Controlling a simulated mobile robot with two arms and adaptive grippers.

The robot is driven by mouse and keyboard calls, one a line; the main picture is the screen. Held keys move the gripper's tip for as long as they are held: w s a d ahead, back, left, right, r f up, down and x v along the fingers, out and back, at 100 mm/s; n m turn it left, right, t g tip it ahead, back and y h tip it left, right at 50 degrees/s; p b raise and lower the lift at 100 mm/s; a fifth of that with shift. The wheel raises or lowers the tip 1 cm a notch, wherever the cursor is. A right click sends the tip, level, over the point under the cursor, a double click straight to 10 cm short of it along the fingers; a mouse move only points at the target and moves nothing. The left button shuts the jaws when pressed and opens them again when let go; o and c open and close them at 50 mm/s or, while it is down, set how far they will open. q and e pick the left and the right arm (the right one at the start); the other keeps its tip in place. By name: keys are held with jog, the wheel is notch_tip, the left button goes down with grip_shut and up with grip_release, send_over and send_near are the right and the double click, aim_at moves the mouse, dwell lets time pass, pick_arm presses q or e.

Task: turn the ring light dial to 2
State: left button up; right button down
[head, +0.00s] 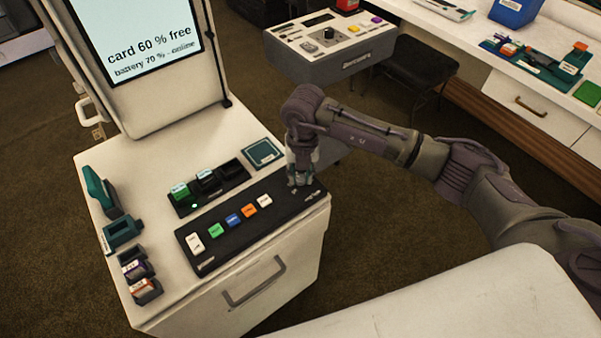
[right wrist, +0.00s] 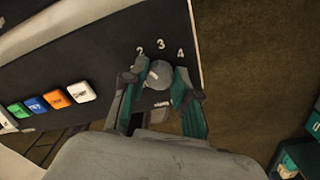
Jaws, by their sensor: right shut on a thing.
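The ring light dial (right wrist: 159,73) is a round grey knob at the end of the black control panel (head: 222,235). The figures 2, 3 and 4 show in an arc beyond it in the right wrist view. A small pale mark shows on the knob's left side, but I cannot tell which figure it points to. My right gripper (head: 300,182) reaches down over this end of the panel; in the right wrist view its teal-padded fingers (right wrist: 158,84) are shut on the dial, one on each side. In the head view the gripper hides the dial. My left gripper is not in view.
White, green, blue, orange and white buttons (head: 233,220) line the panel. Behind them stand a black holder with green-topped items (head: 181,191) and a teal pad (head: 263,153). A screen (head: 137,38) rises at the back left. A grey console (head: 330,52) stands beyond.

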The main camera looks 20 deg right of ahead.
aim_at(302, 177)
jog(key=shift+m, duration=0.4)
jog(key=c, duration=0.9)
grip_release()
jog(key=shift+o, duration=0.2)
notch_tip(302, 177, up, 12)
jog(key=shift+d, duration=0.2)
